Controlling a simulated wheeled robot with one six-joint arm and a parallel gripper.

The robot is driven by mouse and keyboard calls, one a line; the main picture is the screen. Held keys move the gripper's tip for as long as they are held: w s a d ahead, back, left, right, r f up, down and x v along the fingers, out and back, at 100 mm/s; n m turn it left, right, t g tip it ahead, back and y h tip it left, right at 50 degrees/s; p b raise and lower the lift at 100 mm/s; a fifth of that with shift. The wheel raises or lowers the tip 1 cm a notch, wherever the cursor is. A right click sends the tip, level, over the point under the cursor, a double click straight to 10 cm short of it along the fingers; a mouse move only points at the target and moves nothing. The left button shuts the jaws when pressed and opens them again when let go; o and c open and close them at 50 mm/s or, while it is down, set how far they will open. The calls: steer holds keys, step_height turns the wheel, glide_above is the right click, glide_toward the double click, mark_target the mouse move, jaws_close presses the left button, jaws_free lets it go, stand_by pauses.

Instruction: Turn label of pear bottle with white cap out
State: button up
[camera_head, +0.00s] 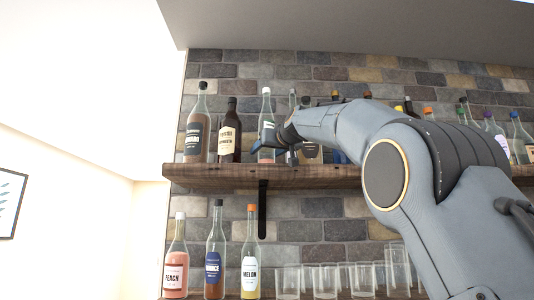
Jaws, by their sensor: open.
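A clear bottle with a white cap (266,108) stands upright on the upper wooden shelf (230,178). A pale label shows on it, but its text is too small and too covered to read, so I cannot tell for sure that it is the pear bottle. My gripper (268,145) is open in front of this bottle and covers part of its lower body. I cannot tell whether the fingers touch the glass. My arm reaches in from the right and hides much of the shelf.
Two dark-capped bottles (228,132) stand just left on the upper shelf, and several more bottles stand to the right. The lower shelf holds a white-capped peach bottle (175,262), a blue-labelled bottle (215,255), a melon bottle (250,258) and several glasses (324,280).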

steer(key=c, duration=0.9)
steer(key=shift+m+h+p, duration=0.5)
steer(key=shift+h+p, duration=0.3)
steer(key=shift+p, duration=0.65)
steer(key=shift+a+f+m+t+h+b, duration=0.15)
steer(key=shift+m+t+h+b, duration=0.55)
steer(key=shift+h, duration=0.7)
steer(key=shift+m+h, duration=0.3)
steer(key=shift+m, duration=0.1)
steer(key=o, duration=0.9)
steer(key=shift+n+g+y+p, duration=0.3)
steer(key=shift+y+p, duration=0.1)
steer(key=shift+y, duration=0.1)
